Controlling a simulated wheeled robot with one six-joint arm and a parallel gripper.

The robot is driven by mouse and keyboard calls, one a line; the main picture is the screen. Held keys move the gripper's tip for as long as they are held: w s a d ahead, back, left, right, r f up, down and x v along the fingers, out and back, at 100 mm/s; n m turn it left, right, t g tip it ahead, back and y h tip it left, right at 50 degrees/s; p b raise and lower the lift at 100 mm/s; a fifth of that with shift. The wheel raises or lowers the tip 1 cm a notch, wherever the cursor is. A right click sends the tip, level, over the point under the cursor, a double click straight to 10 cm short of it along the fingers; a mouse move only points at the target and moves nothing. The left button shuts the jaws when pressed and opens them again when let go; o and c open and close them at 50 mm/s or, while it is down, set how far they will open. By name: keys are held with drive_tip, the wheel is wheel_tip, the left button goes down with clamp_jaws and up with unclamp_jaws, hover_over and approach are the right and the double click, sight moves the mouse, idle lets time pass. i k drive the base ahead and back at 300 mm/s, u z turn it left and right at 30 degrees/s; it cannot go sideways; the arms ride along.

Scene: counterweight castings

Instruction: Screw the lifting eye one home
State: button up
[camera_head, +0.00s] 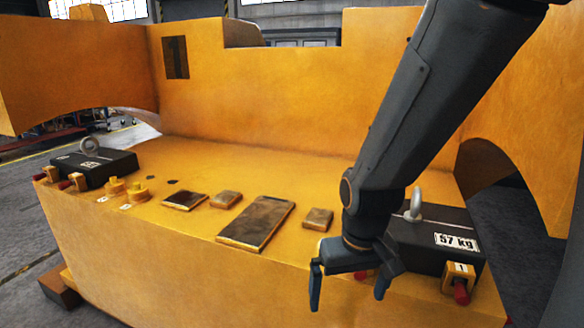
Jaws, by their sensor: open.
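A grey lifting eye (415,203) stands upright on the black casting marked 57 kg (455,222) at the right. A yellow block with a label that seems to read 1 (460,268) is at this casting's front. A second lifting eye (89,144) stands on the black casting (112,163) at the far left. I cannot tell how deep either eye is seated, or for certain which is eye one. My gripper (347,296) is open and empty, pointing down by the front edge, left of and below the right eye. My arm hides part of the right casting.
Several flat plates (256,222) lie on the yellow body's ledge (270,165). Two yellow knobs (137,190) and two dark holes are at the left. Red-tipped clamps (461,292) sit beside both castings. A tall yellow wall (280,95) stands behind; the ledge's back is clear.

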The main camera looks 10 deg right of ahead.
sight(414, 215)
drive_tip(key=z, duration=0.05)
drive_tip(key=k, duration=1.1)
drive_tip(key=u, duration=0.75)
drive_tip(key=i, duration=1)
drive_tip(key=z, duration=0.7)
